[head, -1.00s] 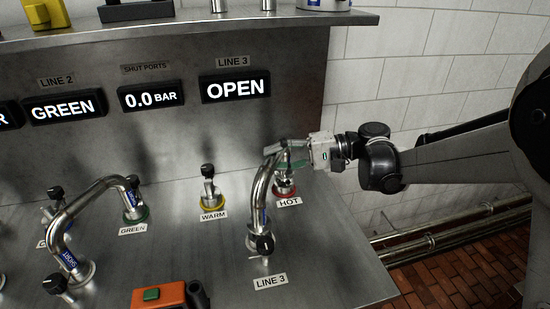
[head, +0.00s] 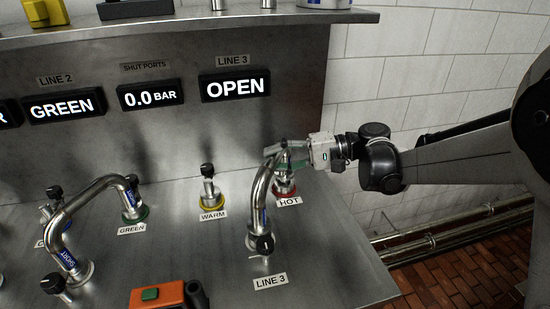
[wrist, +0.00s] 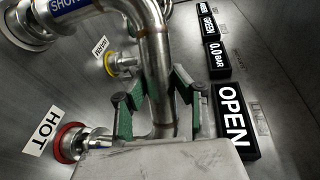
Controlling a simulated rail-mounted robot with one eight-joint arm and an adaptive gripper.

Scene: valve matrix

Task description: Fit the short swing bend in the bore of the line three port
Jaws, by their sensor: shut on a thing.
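The short swing bend (head: 260,205) is a shiny steel bent tube with a blue label. Its near end stands at the line three port (head: 262,262), behind a black knob (head: 264,243). Whether that end is fully down in the bore is hidden. My gripper (head: 285,152) is shut on the bend's far leg, close to the hot port (head: 284,186). In the wrist view the green fingers (wrist: 158,95) lie on either side of that leg. The blue "SHORT" label (wrist: 66,5) shows near the end at the upper left.
The hot port with its red ring also shows in the wrist view (wrist: 68,142). The warm port (head: 211,200) has a yellow ring. Another bend (head: 88,205) stands on line two, at the green port. An orange box (head: 160,296) lies at the front. The line three display (head: 235,86) reads OPEN.

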